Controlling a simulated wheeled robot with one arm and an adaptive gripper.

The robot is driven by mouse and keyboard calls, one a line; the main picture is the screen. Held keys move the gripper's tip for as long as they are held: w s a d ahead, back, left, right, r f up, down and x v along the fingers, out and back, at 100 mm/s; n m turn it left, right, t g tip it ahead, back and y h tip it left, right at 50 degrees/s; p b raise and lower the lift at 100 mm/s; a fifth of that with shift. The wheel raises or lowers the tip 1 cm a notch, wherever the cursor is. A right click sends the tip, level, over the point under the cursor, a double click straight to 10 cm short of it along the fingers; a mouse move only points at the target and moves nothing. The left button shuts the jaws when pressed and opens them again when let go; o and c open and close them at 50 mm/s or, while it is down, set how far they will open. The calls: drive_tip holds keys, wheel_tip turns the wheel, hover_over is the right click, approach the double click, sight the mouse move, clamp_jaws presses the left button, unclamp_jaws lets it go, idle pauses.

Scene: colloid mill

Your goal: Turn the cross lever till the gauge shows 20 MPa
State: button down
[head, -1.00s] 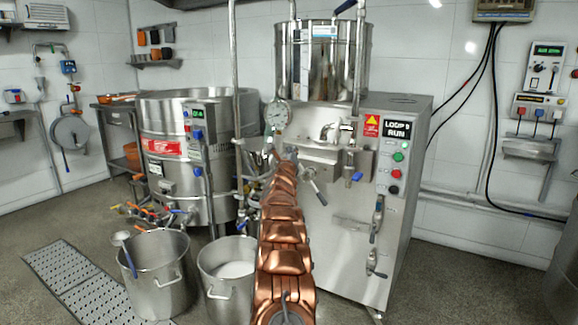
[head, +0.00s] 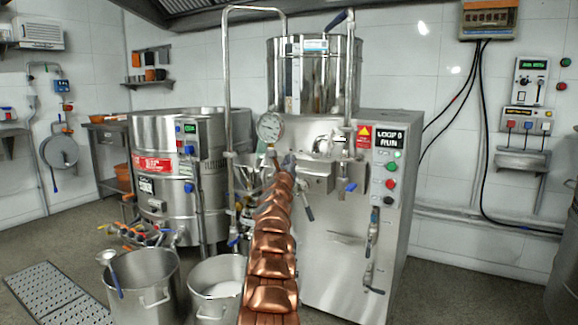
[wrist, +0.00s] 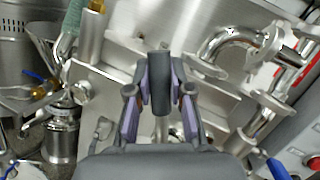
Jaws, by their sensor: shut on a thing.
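The cross lever sits on the front of the steel mill (head: 340,250). One lever arm (head: 306,203) shows in the head view, to the right of my copper arm; the hub is mostly hidden behind my arm. In the wrist view a dark grey lever grip (wrist: 160,84) stands between the fingers of my gripper (wrist: 160,92), which is shut on it. In the head view my gripper is hidden at the far end of my arm. The round white-faced gauge (head: 269,127) is just above and left of there; its reading is too small to tell.
Steel pipes (wrist: 235,45) and a valve with a blue handle (wrist: 277,168) are close on the right in the wrist view. A funnel (wrist: 45,35) is at left. Two steel pots (head: 140,285) stand on the floor left of my arm. The floor at right is free.

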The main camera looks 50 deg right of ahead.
drive_tip(key=c, duration=1)
unclamp_jaws()
drive_tip(key=shift+c, duration=0.2)
drive_tip(key=shift+a, duration=0.1)
drive_tip(key=shift+a, duration=0.25)
drive_tip(key=shift+s+a, duration=0.2)
drive_tip(key=shift+a, duration=0.15)
drive_tip(key=v, duration=0.6)
drive_tip(key=shift+s+d+f, duration=0.1)
drive_tip(key=shift+s+f, duration=0.05)
idle(0.5)
